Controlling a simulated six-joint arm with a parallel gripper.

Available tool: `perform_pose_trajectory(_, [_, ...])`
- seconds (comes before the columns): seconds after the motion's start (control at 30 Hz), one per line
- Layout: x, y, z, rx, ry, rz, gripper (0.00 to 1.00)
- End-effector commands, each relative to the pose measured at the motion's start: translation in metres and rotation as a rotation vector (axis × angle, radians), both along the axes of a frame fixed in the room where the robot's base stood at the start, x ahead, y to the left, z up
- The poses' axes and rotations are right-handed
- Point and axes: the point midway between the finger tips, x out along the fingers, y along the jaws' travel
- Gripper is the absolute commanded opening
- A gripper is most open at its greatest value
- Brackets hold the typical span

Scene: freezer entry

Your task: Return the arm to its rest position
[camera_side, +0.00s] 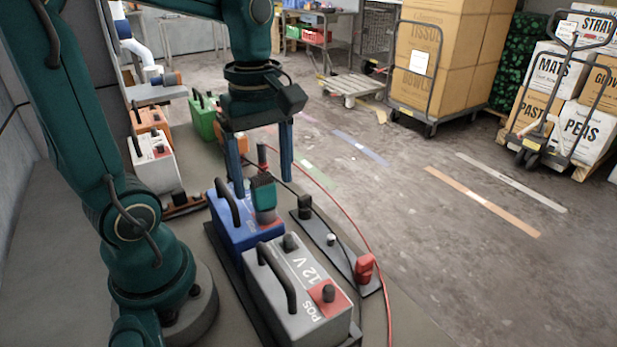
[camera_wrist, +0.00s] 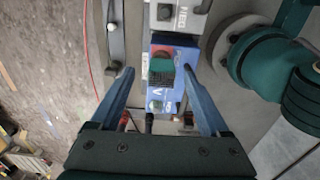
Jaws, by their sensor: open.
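My gripper (camera_side: 262,182) hangs pointing down over the blue battery (camera_side: 228,228), its two blue fingers spread wide. A teal clamp (camera_side: 264,196) stands on the blue battery's top, below or between the fingertips; I cannot tell the exact height gap. In the wrist view, my gripper (camera_wrist: 158,68) is open, with the teal clamp (camera_wrist: 161,64) seen between the fingertips and touching neither. The blue battery (camera_wrist: 159,95) lies beneath it in that view. Nothing is held.
A grey 12 V battery (camera_side: 303,300) stands in front of the blue one. A red clamp (camera_side: 365,268) sits on a black strip (camera_side: 328,243) at right, with a red cable (camera_side: 345,212) beyond. White (camera_side: 154,160), orange and green (camera_side: 203,118) batteries stand behind. Open floor lies right.

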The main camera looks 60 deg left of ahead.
Motion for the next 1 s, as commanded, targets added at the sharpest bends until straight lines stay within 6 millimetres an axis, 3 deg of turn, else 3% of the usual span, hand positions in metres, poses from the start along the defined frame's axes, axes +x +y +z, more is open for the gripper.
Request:
perform_pose_trajectory(0.17, [0.001, 0.001, 0.026, 0.001, -0.004, 0.004, 0.79])
perform_pose_trajectory(0.5, [0.03, 0.046, 0.014, -0.016, 0.035, 0.081, 0.79])
perform_pose_trajectory(0.7, [0.05, 0.07, 0.017, -0.001, 0.002, 0.019, 0.79])
perform_pose_trajectory(1.0, [0.05, 0.069, -0.001, 0.0, 0.0, -0.001, 0.79])
